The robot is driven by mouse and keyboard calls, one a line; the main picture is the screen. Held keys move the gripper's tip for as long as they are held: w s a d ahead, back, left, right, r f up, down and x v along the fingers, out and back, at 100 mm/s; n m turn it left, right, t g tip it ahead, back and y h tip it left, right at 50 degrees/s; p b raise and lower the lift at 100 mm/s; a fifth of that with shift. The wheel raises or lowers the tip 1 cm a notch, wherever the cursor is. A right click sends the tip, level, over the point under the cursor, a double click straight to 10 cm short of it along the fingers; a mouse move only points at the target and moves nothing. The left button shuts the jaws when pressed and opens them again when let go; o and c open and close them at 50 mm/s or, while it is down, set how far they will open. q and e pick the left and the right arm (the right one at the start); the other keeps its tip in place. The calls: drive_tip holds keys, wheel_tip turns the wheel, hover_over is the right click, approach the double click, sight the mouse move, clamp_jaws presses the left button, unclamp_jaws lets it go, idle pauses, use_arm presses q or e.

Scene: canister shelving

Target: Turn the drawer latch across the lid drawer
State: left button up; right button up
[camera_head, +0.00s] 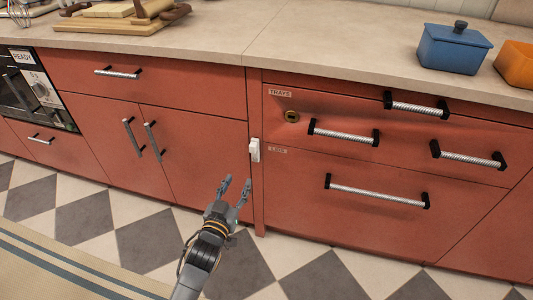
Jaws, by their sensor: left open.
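The lid drawer (330,220) is the red lower front at right, under a small "LIDS" label (278,149), and it looks shut. Its long ribbed handle (378,192) has black ends. A small white latch (254,150) sits on the narrow red post left of the drawer. It looks upright and lies along the post, not over the drawer front. My left gripper (236,184) is open and empty, below and slightly left of the latch, apart from it, with fingers pointing up toward the cabinet. My right gripper is not in view.
Closed cupboard doors (190,160) are at left. A blue lidded pot (452,48) stands on the counter (310,50). The checkered floor in front is clear.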

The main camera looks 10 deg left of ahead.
sight(252, 148)
use_arm(q)
drive_tip(key=shift+t, duration=0.3)
drive_tip(key=w+b, duration=0.1)
drive_tip(key=w, duration=0.3)
drive_tip(key=w+r, duration=0.1)
drive_tip(key=w, duration=0.2)
drive_tip(key=w+r+b, duration=0.1)
drive_tip(key=w, duration=0.3)
drive_tip(key=shift+w+d+b, duration=0.3)
drive_tip(key=shift+w+d, duration=0.05)
drive_tip(key=shift+w, duration=1.15)
drive_tip(key=shift+w+d, duration=0.1)
drive_tip(key=shift+w, duration=0.15)
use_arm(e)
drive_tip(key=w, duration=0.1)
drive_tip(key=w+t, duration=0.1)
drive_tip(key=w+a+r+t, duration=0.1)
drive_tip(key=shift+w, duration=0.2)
use_arm(q)
clamp_jaws()
